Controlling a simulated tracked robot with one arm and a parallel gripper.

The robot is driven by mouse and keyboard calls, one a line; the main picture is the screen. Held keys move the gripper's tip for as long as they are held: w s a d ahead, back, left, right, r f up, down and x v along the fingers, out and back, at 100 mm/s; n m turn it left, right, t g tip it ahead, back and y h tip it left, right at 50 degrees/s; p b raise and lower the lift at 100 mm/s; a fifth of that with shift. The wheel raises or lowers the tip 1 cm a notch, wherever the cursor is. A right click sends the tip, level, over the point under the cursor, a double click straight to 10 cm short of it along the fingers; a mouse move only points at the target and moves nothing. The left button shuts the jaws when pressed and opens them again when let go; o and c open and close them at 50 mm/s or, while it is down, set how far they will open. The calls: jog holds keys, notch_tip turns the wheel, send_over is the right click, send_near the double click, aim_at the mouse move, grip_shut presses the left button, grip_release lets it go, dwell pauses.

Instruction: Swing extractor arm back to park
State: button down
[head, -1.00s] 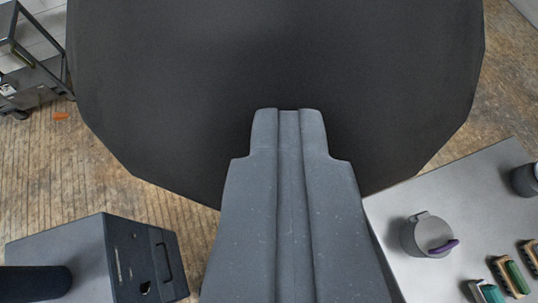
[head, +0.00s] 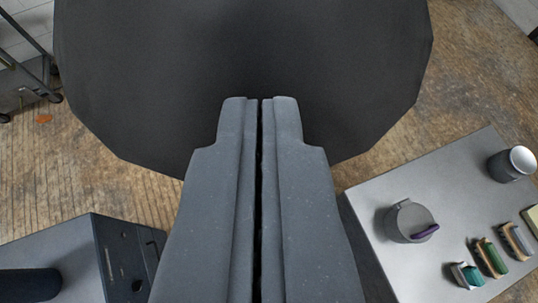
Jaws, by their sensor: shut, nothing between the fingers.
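A large dark, many-sided disc (head: 245,60) fills the upper middle of the head view; it looks like the extractor's hood. Its top edge runs out of the picture, and no arm or joint bearing it shows. My gripper (head: 260,99) points up the picture in front of the disc, with its tips overlapping the disc's lower part. The two grey fingers lie together with only a thin dark slit between them, and nothing is held. I cannot tell whether the tips touch the disc.
A grey table (head: 365,205) at right holds a lidded grey pot (head: 405,222) with a purple handle, a dark cup (head: 512,164) and several brushes (head: 490,258). A cart frame (head: 22,72) stands upper left.

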jog(key=a+b+v, duration=0.1)
jog(key=b+v, duration=0.2)
jog(key=v, duration=0.9)
jog(key=s+a+f+t+b, duration=0.1)
jog(key=s+a+f+b, duration=0.1)
jog(key=s, duration=0.6)
jog(key=s+a+f+t+b, duration=0.1)
jog(key=s+a+f+b, duration=0.1)
jog(key=s+b, duration=0.3)
jog(key=s+a+f+t+b, duration=0.1)
jog(key=s+a+f+b, duration=0.2)
jog(key=s, duration=0.8)
jog(key=shift+a+m+h+b, duration=0.4)
jog(key=shift+a+b, duration=0.25)
jog(key=shift+b, duration=0.1)
